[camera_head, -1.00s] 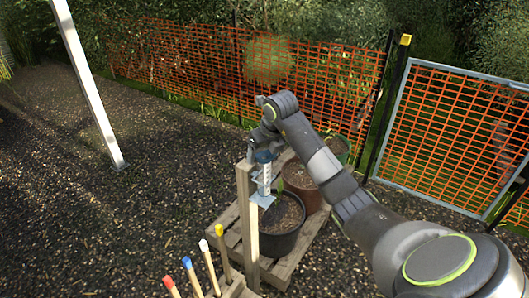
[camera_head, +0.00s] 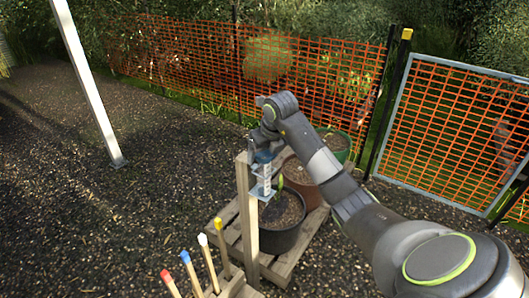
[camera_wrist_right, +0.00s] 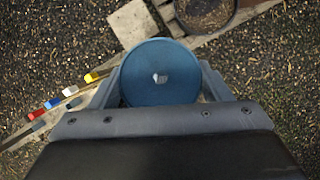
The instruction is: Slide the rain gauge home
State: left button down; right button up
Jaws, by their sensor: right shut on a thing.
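The rain gauge (camera_head: 265,173) is a clear, marked tube with a blue top. My right gripper (camera_head: 262,154) is shut on it near the top and holds it upright beside the wooden post (camera_head: 247,225). A pale bracket (camera_head: 261,194) on the post shows at the gauge's lower end. I cannot tell how deep the tube sits in it. In the right wrist view the gauge's round blue top (camera_wrist_right: 160,75) lies between the fingers, hiding the tube and bracket below. The post's square top (camera_wrist_right: 133,22) shows just beyond it. My left gripper is not in view.
Soil-filled pots, one a dark pot (camera_head: 282,238), stand on a wooden pallet (camera_head: 223,240) right behind the post. Several colour-tipped stakes (camera_head: 209,262) stand at the front. A white pole (camera_head: 90,85) and orange mesh fence (camera_head: 190,65) lie farther off. Gravel at left is open.

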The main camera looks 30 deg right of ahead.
jog(key=o, duration=1.5)
jog(key=shift+c, duration=0.2)
jog(key=shift+s+r, duration=0.15)
jog(key=shift+r, duration=0.4)
jog(key=v, duration=0.8)
jog(key=shift+r, duration=0.1)
jog(key=p+v, duration=0.8)
jog(key=shift+p, duration=0.3)
jog(key=shift+s, duration=0.1)
